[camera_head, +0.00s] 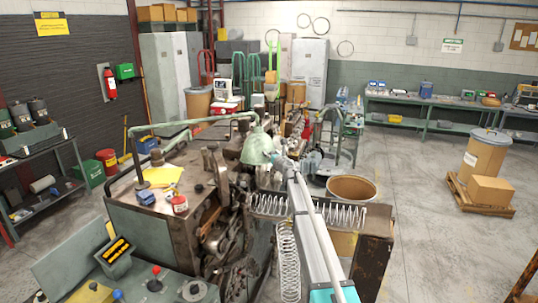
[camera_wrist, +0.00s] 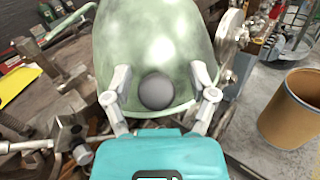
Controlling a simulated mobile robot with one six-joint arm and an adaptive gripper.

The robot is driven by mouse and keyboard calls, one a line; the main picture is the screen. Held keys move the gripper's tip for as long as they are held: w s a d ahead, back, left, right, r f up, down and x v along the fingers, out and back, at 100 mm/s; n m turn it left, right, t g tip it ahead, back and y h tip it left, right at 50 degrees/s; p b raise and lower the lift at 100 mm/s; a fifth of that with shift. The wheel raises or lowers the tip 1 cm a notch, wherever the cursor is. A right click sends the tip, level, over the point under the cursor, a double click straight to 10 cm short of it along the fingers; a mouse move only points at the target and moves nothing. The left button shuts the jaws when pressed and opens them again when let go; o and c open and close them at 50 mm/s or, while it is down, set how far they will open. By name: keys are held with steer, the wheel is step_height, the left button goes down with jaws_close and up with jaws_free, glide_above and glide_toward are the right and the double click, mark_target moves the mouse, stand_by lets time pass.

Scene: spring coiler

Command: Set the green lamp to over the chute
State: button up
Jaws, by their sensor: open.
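The green lamp (camera_head: 257,146) has a pale green dome shade on a long jointed arm (camera_head: 195,124) over the coiler. In the wrist view its shade (camera_wrist: 150,40) fills the upper middle, and a dark grey round knob (camera_wrist: 156,91) shows on its near side. My gripper (camera_head: 273,156) is at the shade's right side in the head view. In the wrist view my gripper (camera_wrist: 162,80) is open, with one finger on each side of the knob and apart from it. I cannot clearly pick out the chute; my arm covers part of the area by the springs.
The coiler's brown metal body (camera_head: 150,212) stands left of the lamp. A coiled spring (camera_head: 345,215) lies right of it, and another spring (camera_head: 288,262) hangs in front. A brown drum (camera_head: 352,188) stands at the right. Open floor (camera_head: 430,220) lies farther right.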

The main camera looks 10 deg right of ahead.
steer(key=v, duration=1.2)
stand_by(0.5)
